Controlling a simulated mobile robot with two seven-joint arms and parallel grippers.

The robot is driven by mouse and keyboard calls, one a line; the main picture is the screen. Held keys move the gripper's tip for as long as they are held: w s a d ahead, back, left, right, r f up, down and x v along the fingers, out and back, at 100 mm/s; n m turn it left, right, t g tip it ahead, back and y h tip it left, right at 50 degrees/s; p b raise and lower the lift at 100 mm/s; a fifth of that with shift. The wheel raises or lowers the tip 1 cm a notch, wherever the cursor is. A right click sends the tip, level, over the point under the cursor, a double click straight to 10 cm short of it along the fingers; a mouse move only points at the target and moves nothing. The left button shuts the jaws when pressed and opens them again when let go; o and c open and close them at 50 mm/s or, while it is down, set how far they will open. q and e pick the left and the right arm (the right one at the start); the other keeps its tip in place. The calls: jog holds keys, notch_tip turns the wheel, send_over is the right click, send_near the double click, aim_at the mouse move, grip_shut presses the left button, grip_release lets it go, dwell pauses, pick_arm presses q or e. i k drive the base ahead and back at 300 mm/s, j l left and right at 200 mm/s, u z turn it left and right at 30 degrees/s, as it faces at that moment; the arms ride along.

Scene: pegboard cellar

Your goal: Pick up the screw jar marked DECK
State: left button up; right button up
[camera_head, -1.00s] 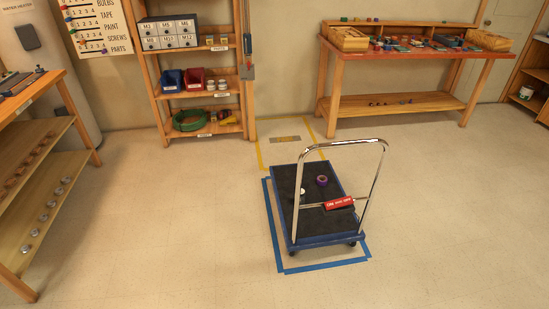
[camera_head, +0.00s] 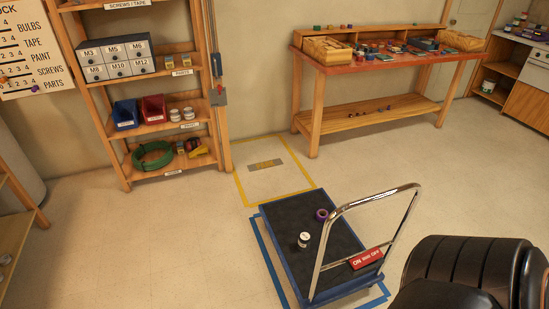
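Two small white-lidded jars stand on the middle shelf of the wooden rack, a left one (camera_head: 175,115) and a right one (camera_head: 188,113). Another small white jar with a dark band (camera_head: 304,240) stands on the dark deck of the blue cart (camera_head: 284,215). The writing on all of these jars is too small to read, so I cannot tell which is marked DECK.
A purple tape roll (camera_head: 321,215) lies on the cart, under its chrome handle (camera_head: 340,212). Blue and red bins (camera_head: 153,108) sit beside the rack jars. A workbench (camera_head: 380,62) stands behind. Floor left of the cart is clear.

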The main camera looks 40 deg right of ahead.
aim_at(304, 239)
jog(key=i+z, duration=0.15)
jog(key=i, duration=0.55)
jog(key=i+j+z, duration=0.2)
jog(key=i, duration=0.45)
jog(key=i+z, duration=0.7)
jog(key=i+j+z, duration=0.1)
jog(key=i+z, duration=0.2)
jog(key=i+l+z, duration=0.1)
jog(key=z, duration=0.4)
jog(key=i+z, duration=0.3)
jog(key=z, duration=0.15)
jog(key=i+j+z, duration=0.1)
jog(key=z, duration=0.4)
jog(key=i+j, duration=0.05)
jog(key=i, duration=0.05)
